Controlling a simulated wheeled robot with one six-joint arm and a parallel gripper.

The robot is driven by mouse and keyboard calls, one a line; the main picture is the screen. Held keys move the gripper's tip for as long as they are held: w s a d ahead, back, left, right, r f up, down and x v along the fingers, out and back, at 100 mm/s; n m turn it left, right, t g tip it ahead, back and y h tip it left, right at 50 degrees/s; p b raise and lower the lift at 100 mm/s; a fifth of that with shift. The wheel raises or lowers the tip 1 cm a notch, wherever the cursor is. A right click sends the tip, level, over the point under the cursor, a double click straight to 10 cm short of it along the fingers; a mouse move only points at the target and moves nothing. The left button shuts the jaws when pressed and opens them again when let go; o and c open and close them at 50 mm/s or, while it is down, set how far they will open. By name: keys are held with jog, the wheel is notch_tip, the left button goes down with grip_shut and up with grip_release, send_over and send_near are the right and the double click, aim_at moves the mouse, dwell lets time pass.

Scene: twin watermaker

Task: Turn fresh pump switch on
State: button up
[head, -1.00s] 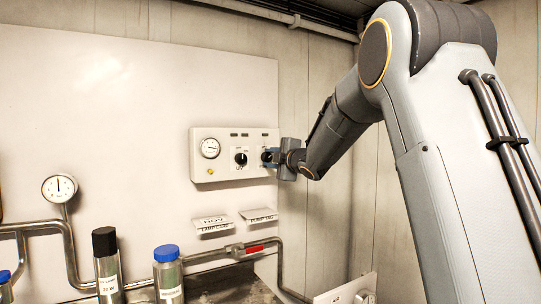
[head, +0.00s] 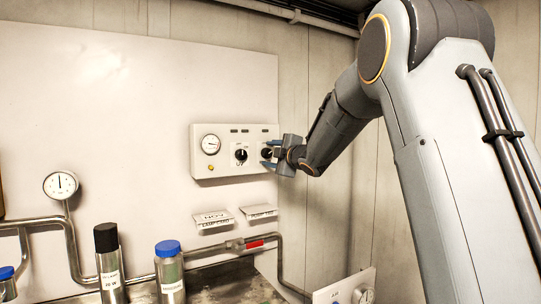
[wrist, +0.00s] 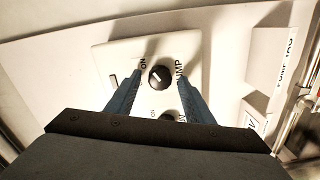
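The white control panel (head: 225,170) is on the wall and carries two black rotary knobs. The right knob (head: 266,153) is partly hidden by my gripper (head: 270,154), whose blue fingers stand apart in front of it. In the wrist view my gripper (wrist: 161,68) is open, with one fingertip on each side of a round black knob (wrist: 160,77) and a visible gap to it. "ON" is printed beside this knob, and "PUMP" is partly readable on its other side. The middle knob (head: 241,155) is clear of my gripper.
A pressure gauge (head: 210,144) and a small yellow lamp (head: 211,168) are on the panel's left. Two label plates (head: 213,219) are below it. A pipe with a red-handled valve (head: 255,244), a blue-capped bottle (head: 169,275) and a black-capped bottle (head: 108,265) stand lower down.

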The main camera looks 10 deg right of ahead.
jog(key=b+v, duration=0.2)
jog(key=v, duration=0.5)
jog(key=shift+s, duration=0.4)
jog(key=shift+d, duration=0.1)
jog(key=shift+s, duration=0.1)
